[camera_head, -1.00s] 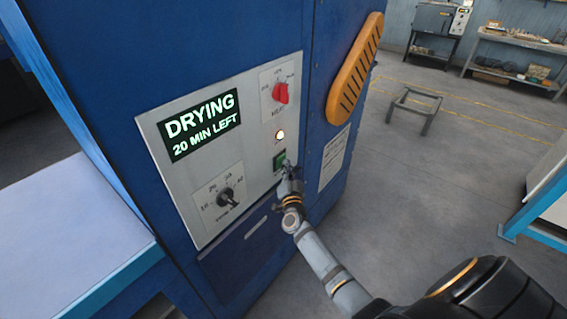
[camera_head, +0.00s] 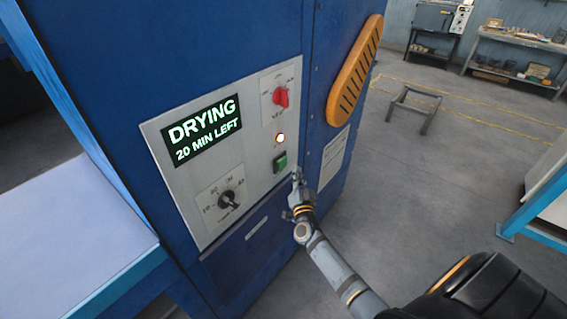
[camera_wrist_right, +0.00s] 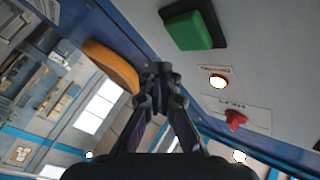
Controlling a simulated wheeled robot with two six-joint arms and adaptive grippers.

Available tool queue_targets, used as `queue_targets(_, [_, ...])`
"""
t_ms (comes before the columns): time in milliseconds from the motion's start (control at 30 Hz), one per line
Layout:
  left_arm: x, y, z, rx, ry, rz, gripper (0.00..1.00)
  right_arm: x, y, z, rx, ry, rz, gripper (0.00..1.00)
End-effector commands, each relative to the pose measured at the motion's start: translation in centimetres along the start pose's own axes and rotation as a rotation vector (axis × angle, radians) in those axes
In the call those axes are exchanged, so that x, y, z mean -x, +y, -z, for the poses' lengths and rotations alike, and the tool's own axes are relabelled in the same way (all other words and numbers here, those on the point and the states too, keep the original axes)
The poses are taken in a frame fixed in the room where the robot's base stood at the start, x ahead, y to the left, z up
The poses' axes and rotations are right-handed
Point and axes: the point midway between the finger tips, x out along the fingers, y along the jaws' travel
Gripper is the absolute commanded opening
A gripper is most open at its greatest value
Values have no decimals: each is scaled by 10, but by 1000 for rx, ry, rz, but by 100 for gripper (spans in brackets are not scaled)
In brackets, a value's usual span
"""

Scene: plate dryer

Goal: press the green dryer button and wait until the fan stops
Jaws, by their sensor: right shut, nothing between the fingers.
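The green dryer button (camera_head: 281,161) sits low at the right of the grey control panel (camera_head: 165,150) on the blue dryer. The button also shows in the right wrist view (camera_wrist_right: 194,28), up and to the right of the fingertips. The display (camera_head: 203,129) reads "DRYING 20 MIN LEFT". A small lamp (camera_head: 280,139) above the button is lit. My right gripper (camera_head: 296,174) is shut and empty, just below and right of the button, apart from it. Its closed fingertips show in the right wrist view (camera_wrist_right: 160,70). The fan is not visible. My left gripper is not in view.
A red selector knob (camera_head: 281,96) and a black dial (camera_head: 229,200) are on the panel. An orange slotted handle (camera_head: 355,70) stands out to the right. A pale-topped table (camera_head: 70,235) is at the left. The floor to the right is open around a low metal frame (camera_head: 415,105).

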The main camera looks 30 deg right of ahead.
Motion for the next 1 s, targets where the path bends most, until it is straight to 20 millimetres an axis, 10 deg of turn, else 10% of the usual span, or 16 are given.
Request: queue_targets(1000, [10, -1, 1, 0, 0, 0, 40, 17, 12, 12, 0, 0, 0, 0])
